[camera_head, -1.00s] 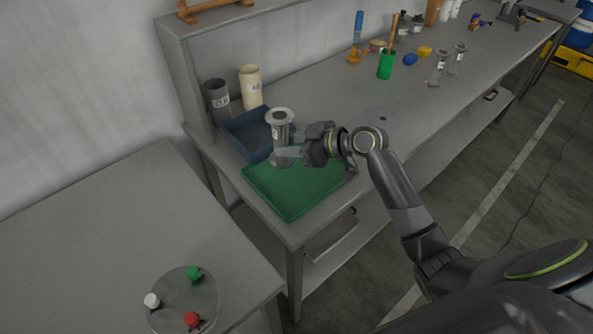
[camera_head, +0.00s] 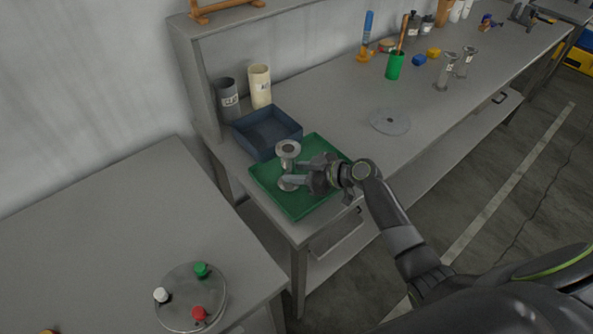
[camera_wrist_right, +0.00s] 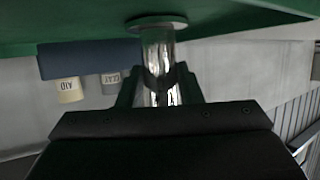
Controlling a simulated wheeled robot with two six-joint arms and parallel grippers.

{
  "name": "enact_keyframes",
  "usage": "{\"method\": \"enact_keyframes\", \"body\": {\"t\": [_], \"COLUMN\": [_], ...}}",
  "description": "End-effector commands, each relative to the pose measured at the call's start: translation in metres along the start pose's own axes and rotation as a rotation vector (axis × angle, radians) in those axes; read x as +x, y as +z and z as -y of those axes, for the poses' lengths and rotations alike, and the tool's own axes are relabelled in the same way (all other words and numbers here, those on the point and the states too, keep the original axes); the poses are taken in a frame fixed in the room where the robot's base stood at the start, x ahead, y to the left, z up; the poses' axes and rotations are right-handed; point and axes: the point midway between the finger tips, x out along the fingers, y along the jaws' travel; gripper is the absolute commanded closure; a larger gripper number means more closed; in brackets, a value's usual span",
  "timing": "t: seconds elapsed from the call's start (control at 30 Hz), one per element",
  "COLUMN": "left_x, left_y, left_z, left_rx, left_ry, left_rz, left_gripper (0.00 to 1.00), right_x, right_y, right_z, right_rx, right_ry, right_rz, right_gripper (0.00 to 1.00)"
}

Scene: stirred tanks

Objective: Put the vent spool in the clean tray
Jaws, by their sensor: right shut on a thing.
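The vent spool (camera_head: 288,150) is a shiny metal tube with a round flange at each end. It is upright over the green tray (camera_head: 325,151) in the head view. My right gripper (camera_head: 293,172) is shut around the spool's middle, and the right wrist view shows the tube (camera_wrist_right: 160,65) between the fingers. The spool's lower flange is at or just above the tray floor; I cannot tell whether it touches. A dark blue tray (camera_head: 288,121), seemingly empty, sits just behind the green one. Neither tray shows a readable label. My left gripper is out of view.
A dark cup (camera_head: 228,100) and a cream cup (camera_head: 260,87) stand behind the blue tray. A flat grey disc (camera_head: 390,121) lies to the right. A green holder (camera_head: 395,66) and several small parts stand farther back. A round plate with coloured knobs (camera_head: 191,297) is on the near table.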

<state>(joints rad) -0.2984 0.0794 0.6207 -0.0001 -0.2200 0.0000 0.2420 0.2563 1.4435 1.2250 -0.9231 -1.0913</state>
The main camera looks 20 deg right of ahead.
Motion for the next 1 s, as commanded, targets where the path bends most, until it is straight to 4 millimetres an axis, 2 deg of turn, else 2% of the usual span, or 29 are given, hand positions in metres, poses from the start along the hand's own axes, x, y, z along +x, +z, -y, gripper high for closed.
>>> {"method": "enact_keyframes", "body": {"t": [0.2, 0.23, 0.37, 0.77, 0.87, 1.0], "left_x": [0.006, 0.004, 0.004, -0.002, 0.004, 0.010], "left_y": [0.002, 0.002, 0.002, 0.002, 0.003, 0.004], "left_z": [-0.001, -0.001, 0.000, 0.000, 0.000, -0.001], "left_rx": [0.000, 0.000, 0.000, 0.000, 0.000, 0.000], "left_ry": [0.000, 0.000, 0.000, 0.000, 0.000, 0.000], "left_rz": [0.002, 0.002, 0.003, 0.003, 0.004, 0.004], "left_gripper": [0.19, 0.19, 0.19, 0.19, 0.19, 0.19], "right_x": [0.002, 0.001, 0.001, -0.001, -0.010, -0.033], "right_y": [0.003, 0.003, 0.002, -0.002, 0.002, 0.003], "right_z": [0.000, 0.000, 0.000, 0.000, -0.001, 0.000], "right_rx": [-0.001, -0.001, 0.000, 0.000, -0.003, -0.005], "right_ry": [0.000, 0.000, 0.000, 0.000, 0.002, 0.001], "right_rz": [-0.002, 0.000, 0.000, 0.000, 0.000, 0.003], "right_gripper": [1.00, 0.64, 0.47, 0.46, 0.46, 0.46]}}
